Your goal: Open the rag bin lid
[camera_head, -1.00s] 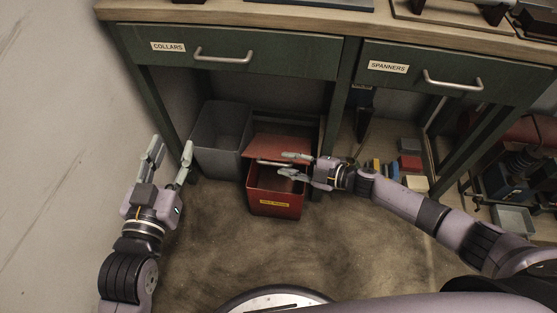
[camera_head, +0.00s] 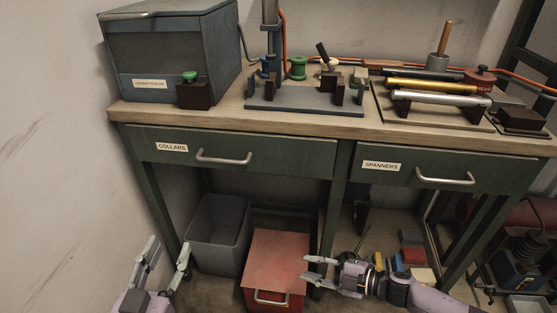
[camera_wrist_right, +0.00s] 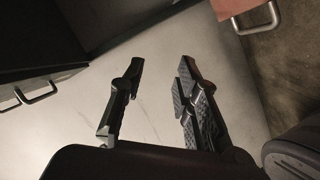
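The red rag bin (camera_head: 272,306) stands on the floor under the bench, its lower part cut off by the picture edge. Its red lid (camera_head: 275,258) lies down over the top and looks shut, with a metal handle (camera_head: 271,299) at the front edge. A red surface with a handle (camera_wrist_right: 258,20) shows at the top right of the right wrist view. My right gripper (camera_head: 309,267) is open and empty, just right of the lid; it also shows open in the wrist view (camera_wrist_right: 160,72). My left gripper (camera_head: 167,252) is open and empty, left of the grey bin.
A grey open bin (camera_head: 218,235) stands left of the red bin. Above are the green COLLARS drawer (camera_head: 260,156) and SPANNERS drawer (camera_head: 430,167). A bench leg (camera_head: 328,230) stands close behind my right gripper. Coloured blocks (camera_head: 413,256) lie to the right.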

